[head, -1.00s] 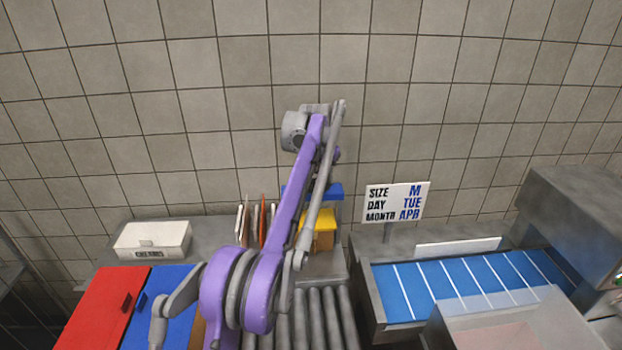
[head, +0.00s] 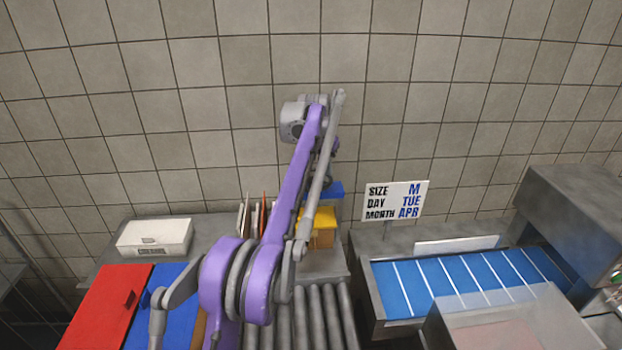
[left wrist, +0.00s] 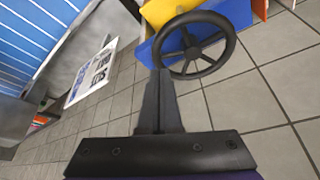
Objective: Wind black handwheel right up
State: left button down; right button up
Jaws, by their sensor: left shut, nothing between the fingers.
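The black handwheel (left wrist: 193,51) shows whole in the left wrist view, a spoked ring in front of blue and yellow parts. In the head view my purple and grey left arm covers most of that spot. My left gripper (left wrist: 160,76) is shut and empty, its fingers pointing up the left wrist view. The fingertips appear just below and left of the wheel's rim; I cannot tell whether they touch it. My right gripper is in neither view.
A yellow block (head: 320,220) and a blue part (head: 333,190) stand behind my arm, with upright slices beside them. A size-and-day sign (head: 396,201) and a blue conveyor (head: 470,280) are at right. A white box (head: 153,238) sits at left.

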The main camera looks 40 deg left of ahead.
aim_at(311, 186)
pick_arm(q)
jog(key=s+a, duration=0.1)
jog(key=a, duration=0.1)
jog(key=s+a, duration=0.3)
jog(key=a, duration=0.2)
jog(key=shift+s, duration=0.4)
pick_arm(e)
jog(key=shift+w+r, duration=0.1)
pick_arm(q)
jog(key=shift+f, duration=0.2)
jog(key=shift+f+b, duration=0.4)
jog(key=shift+f, duration=0.75)
jog(key=shift+s+d+r, duration=0.1)
jog(key=shift+s+d, duration=0.15)
jog(key=shift+d, duration=0.8)
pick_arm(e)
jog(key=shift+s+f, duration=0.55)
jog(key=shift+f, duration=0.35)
pick_arm(q)
jog(key=shift+w, duration=0.1)
jog(key=shift+w+d, duration=0.2)
jog(key=shift+d, duration=0.85)
